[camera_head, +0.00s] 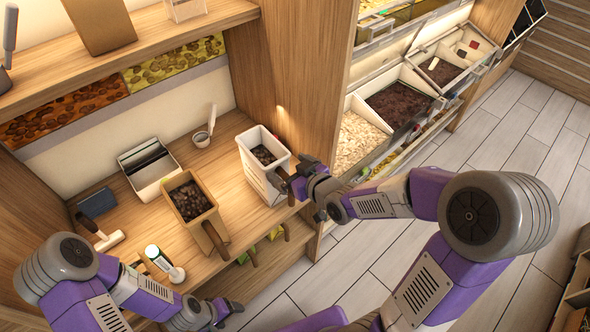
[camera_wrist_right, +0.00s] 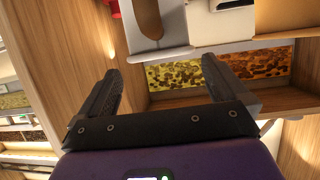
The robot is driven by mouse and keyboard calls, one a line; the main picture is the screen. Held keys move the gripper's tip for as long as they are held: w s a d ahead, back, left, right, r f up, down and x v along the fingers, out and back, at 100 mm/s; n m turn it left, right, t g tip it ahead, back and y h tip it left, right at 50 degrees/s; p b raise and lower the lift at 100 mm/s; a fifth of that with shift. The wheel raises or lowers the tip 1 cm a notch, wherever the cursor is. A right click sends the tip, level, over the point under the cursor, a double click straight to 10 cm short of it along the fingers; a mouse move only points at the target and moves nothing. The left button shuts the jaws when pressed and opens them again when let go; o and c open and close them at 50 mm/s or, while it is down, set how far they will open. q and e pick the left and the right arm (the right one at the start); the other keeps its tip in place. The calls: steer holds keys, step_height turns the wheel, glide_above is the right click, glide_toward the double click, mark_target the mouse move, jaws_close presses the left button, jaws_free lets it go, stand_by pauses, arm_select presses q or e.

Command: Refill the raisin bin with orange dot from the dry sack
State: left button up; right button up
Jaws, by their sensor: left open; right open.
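A row of bins stands at the right in the head view. One bin holds pale flakes (camera_head: 358,143) and one holds dark, raisin-like pieces (camera_head: 398,103). I cannot make out an orange dot. A white container (camera_head: 251,158) with dark pieces and a brown handle stands on the counter. A brown container (camera_head: 212,219) with dark pieces stands to its left. I cannot tell which container is the dry sack. My right gripper (camera_head: 305,182) is open beside the white container's handle; its fingers show empty in the wrist view (camera_wrist_right: 157,68). My left gripper (camera_head: 230,308) is open low at the counter's front.
A wooden post (camera_head: 310,75) separates counter and bins. A brown block-like package (camera_head: 100,22) stands on the upper shelf.

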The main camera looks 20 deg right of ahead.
steer(key=s+a+f+m+g, duration=0.2)
steer(key=s+f+g, duration=0.2)
steer(key=f, duration=0.6)
steer(key=s+a+f+m+g, duration=0.1)
steer(key=s+f+g, duration=0.25)
steer(key=f, duration=0.75)
steer(key=s+a+f+m+g, duration=0.3)
steer(key=s+a+f+g, duration=0.2)
steer(key=s+f, duration=0.6)
steer(key=shift+s+a+f, duration=0.25)
steer(key=shift+s+f, duration=0.1)
steer(key=shift+s, duration=0.35)
steer(key=shift+c, duration=0.5)
